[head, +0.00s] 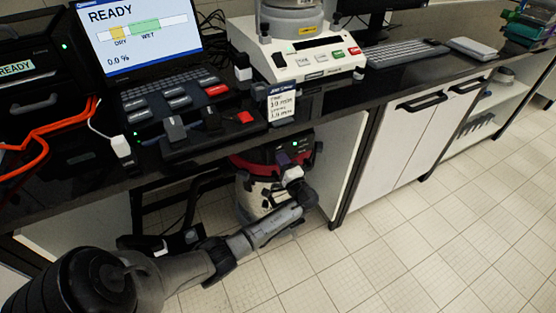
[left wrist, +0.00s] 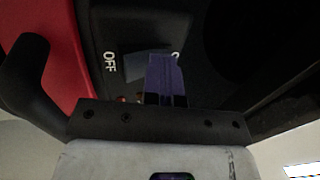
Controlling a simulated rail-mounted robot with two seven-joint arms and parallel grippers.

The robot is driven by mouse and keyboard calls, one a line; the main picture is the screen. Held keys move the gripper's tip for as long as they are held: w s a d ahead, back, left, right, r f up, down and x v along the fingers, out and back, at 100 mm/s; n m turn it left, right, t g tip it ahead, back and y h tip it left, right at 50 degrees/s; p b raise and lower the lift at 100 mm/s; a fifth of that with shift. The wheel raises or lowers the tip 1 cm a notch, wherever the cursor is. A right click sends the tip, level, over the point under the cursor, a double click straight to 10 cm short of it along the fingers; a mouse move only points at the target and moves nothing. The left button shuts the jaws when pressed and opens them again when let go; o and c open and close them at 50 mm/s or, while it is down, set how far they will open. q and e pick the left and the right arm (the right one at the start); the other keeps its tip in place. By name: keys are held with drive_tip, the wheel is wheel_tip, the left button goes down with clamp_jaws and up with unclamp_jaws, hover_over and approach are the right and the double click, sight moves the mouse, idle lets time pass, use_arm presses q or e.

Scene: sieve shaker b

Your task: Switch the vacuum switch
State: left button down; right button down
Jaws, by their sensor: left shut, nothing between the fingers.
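The vacuum (head: 246,190) stands on the floor under the bench, with a red and black top and a pale body. In the left wrist view its black panel (left wrist: 210,45) shows the word OFF at left and a second label mostly hidden by my fingers. The vacuum switch (left wrist: 138,65) looks like a grey rocker between the labels, partly covered. My left gripper (head: 284,158) is at the vacuum's top. Its purplish fingers (left wrist: 164,75) are shut and empty, over the right part of the switch; I cannot tell whether they touch it. My right gripper is not in view.
The dark bench top (head: 345,92) overhangs the vacuum, with a white cabinet side (head: 345,165) to its right. Above are a laptop (head: 140,35) reading READY and a white sieve shaker (head: 300,55). The tiled floor (head: 440,230) at right is clear.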

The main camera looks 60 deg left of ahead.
use_arm(q)
drive_tip(key=shift+s+d, duration=0.1)
drive_tip(key=shift+d, duration=0.2)
drive_tip(key=r+p+v, duration=0.2)
drive_tip(key=p+v, duration=0.1)
drive_tip(key=v, duration=1)
drive_tip(key=shift+d+r, duration=0.2)
drive_tip(key=shift+d, duration=0.25)
